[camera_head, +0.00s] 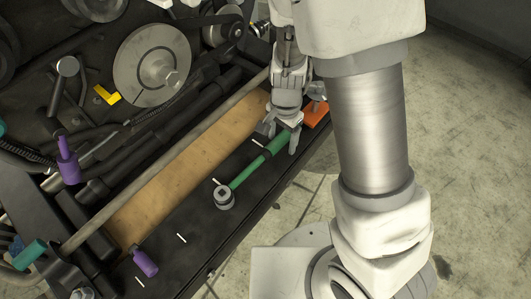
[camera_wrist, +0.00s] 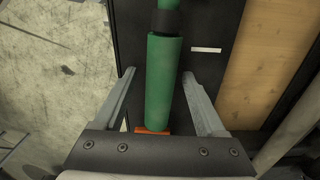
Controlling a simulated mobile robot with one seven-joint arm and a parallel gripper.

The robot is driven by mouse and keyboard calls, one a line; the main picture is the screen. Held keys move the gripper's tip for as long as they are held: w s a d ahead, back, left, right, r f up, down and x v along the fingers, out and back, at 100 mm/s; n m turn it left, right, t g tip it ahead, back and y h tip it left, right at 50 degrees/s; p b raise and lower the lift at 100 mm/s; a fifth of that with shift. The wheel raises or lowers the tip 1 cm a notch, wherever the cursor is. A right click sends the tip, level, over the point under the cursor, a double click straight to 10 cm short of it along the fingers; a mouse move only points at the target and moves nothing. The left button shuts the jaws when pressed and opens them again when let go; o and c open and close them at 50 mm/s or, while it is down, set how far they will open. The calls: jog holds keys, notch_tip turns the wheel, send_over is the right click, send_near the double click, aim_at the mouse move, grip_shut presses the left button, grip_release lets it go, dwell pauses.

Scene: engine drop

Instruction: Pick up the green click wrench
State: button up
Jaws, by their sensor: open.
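The green click wrench (camera_head: 249,172) lies on a black tray surface (camera_head: 190,215) in the head view. Its round grey head points toward the lower left and its green handle runs up to my gripper (camera_head: 281,134). In the wrist view the thick green handle (camera_wrist: 160,85) lies between the two fingers of my gripper (camera_wrist: 162,78), with a gap on each side. The fingers are open and straddle the handle without visibly gripping it. How far the fingertips reach down beside the handle is hard to tell.
An orange object (camera_head: 316,112) lies just beyond the handle end. A wooden strip (camera_head: 190,165) and a metal bar (camera_head: 165,158) run alongside. A purple tool (camera_head: 145,263) and a yellow piece (camera_head: 107,95) are farther off. Open concrete floor (camera_head: 470,150) lies right.

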grip_shut()
dwell(0.3)
jog(key=shift+r, duration=0.15)
